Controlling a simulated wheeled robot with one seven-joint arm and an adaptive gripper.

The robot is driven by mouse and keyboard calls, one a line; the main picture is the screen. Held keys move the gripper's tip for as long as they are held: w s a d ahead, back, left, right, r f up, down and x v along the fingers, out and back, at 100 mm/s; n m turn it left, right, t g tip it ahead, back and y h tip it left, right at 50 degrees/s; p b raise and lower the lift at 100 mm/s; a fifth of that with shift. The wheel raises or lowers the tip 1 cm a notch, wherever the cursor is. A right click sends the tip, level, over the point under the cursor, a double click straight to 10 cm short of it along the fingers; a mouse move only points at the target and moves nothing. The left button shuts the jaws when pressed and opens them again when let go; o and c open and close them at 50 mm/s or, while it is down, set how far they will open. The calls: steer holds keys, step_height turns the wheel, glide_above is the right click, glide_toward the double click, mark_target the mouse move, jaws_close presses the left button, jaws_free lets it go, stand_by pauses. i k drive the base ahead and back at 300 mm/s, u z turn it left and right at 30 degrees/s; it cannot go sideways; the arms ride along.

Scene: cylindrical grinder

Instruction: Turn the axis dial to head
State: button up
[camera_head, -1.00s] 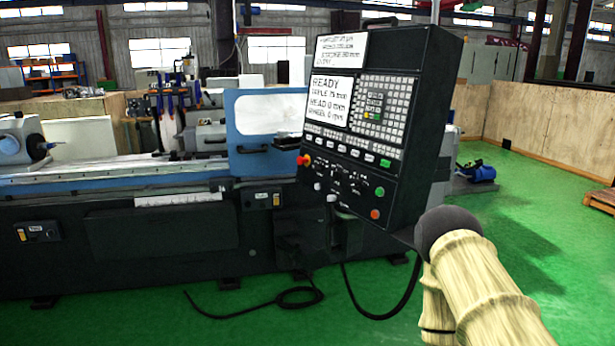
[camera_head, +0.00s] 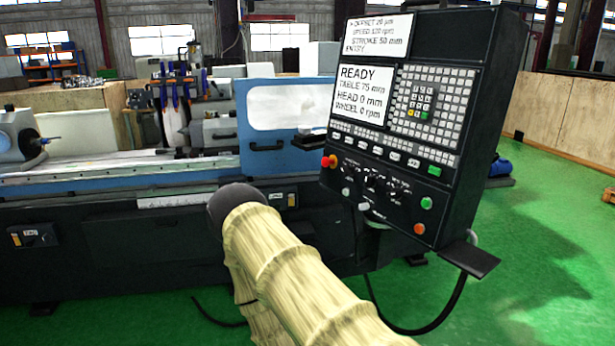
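The control panel (camera_head: 432,105) of the grinder stands right of centre, tilted, with a dark face. Its screen (camera_head: 365,98) reads READY, TABLE 75 mm, HEAD 0 mm, WHEEL 0 rpm. Several small dark dials and knobs (camera_head: 375,182) sit on the lower panel. Which one is the axis dial, and where it points, is too small to tell. My arm, in a ribbed cream cover with a dark rounded end, reaches up from the bottom, left of and below the panel. My gripper is not visible in this view.
A red button (camera_head: 329,161) is at the panel's left edge, and green and orange buttons (camera_head: 419,228) are at its lower right. A small dark shelf (camera_head: 470,260) juts out below. The blue machine door (camera_head: 285,120) is left of the panel. Green floor is free at right.

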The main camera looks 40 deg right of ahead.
mark_target(371, 181)
steer(key=u, duration=0.05)
steer(key=i, duration=0.7)
steer(key=z, duration=0.9)
steer(key=i, duration=0.55)
steer(key=z, duration=0.6)
